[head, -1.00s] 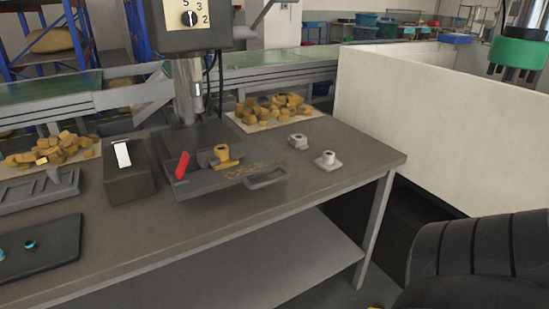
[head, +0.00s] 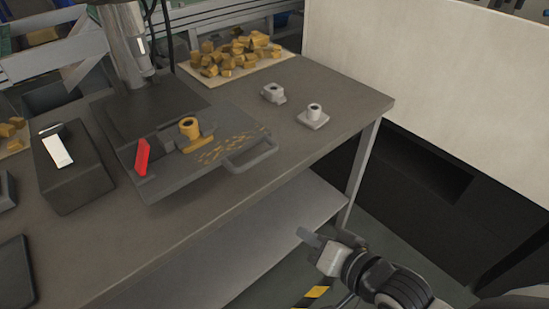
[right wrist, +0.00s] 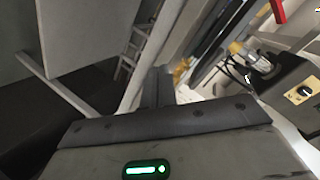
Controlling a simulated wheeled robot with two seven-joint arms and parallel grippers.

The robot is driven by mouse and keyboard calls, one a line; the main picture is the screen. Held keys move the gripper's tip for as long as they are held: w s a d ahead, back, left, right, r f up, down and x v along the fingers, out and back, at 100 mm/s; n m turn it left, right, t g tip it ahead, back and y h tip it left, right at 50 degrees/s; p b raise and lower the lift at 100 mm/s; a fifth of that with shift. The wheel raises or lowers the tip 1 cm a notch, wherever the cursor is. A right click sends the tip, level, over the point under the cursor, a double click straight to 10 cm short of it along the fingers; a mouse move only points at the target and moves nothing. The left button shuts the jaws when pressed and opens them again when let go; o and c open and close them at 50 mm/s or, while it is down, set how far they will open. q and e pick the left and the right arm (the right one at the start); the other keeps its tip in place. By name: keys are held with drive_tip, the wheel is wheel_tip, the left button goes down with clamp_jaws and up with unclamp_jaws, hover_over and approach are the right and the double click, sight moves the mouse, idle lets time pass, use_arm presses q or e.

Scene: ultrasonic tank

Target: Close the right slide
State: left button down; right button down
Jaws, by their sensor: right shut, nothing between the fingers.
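A dark grey slide tray (head: 165,187) with a loop handle (head: 250,158) on its right side sits on the table at the base of a press-like machine. A yellow part (head: 190,130) and scattered yellow chips lie on it. A red lever (head: 142,157) stands at its left. I cannot tell how far the slide is pulled out. My right gripper (head: 308,237) is shut and empty, below and right of the handle, beyond the table's front edge and well apart from it. In the right wrist view the gripper (right wrist: 157,88) points away from the camera. My left gripper is out of view.
Two grey castings (head: 273,93) (head: 314,116) stand on the table (head: 340,85) right of the slide. A tray of yellow pieces (head: 235,54) lies behind. A dark box (head: 72,170) stands left. A lower shelf (head: 230,245) and a white wall (head: 440,80) flank my right arm.

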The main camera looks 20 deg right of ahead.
wheel_tip(320, 180, up, 10)
drive_tip(key=d+m+t+y, duration=0.1)
drive_tip(key=m+t+y, duration=0.1)
drive_tip(key=m, duration=0.5)
drive_tip(key=p, duration=0.2)
approach(256, 162)
drive_tip(key=x, duration=0.5)
drive_tip(key=shift+w+a+r, duration=0.1)
drive_tip(key=shift+w+a, duration=0.05)
drive_tip(key=shift+w, duration=0.15)
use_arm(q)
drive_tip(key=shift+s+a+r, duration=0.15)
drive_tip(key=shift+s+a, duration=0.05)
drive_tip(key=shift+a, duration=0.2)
use_arm(e)
drive_tip(key=shift+w+a, duration=0.25)
drive_tip(key=shift+w, duration=0.3)
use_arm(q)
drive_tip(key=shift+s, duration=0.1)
